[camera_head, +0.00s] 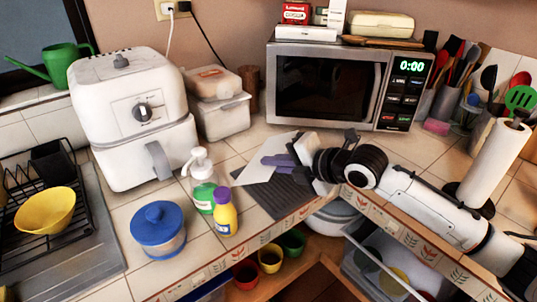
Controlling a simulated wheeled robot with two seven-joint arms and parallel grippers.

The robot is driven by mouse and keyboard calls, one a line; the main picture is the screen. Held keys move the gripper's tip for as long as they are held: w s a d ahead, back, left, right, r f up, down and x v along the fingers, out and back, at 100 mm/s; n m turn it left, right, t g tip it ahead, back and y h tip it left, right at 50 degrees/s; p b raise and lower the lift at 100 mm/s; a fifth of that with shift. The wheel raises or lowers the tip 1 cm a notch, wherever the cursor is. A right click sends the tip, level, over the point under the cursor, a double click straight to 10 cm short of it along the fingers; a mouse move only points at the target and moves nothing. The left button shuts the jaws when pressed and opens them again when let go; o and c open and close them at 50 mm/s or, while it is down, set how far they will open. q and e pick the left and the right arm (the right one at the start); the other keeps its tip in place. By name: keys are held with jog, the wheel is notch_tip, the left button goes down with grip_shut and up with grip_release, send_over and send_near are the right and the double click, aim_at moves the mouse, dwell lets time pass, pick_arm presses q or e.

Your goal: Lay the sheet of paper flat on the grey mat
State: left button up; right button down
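The white sheet of paper (257,172) is at the counter's middle, in front of the microwave. It covers the back left part of the dark grey ribbed mat (270,202) and reaches past the mat's left side. I cannot tell whether the sheet touches the mat or is held above it. My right gripper (274,163) comes in from the right, with its purple-grey fingers over the sheet. The fingers look close together, but whether they pinch the paper is not clear. The gripper hides part of the sheet and the mat's right side. My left gripper is not in view.
A green-white pump bottle (203,182) and a yellow bottle (224,214) stand close left of the mat. A blue-lidded jar (158,231) is farther left. The microwave (340,88) stands behind, a paper towel roll (493,165) at the right. Below the counter edge are open shelves.

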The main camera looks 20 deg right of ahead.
jog(key=shift+s+f, duration=0.35)
notch_tip(320, 180, down, 4)
jog(key=b, duration=0.3)
jog(key=shift+b, duration=0.4)
jog(key=shift+f+b, duration=0.55)
jog(key=shift+b, duration=0.05)
jog(key=shift+r, duration=0.1)
jog(key=c, duration=1.9)
grip_release()
jog(key=shift+c, duration=0.2)
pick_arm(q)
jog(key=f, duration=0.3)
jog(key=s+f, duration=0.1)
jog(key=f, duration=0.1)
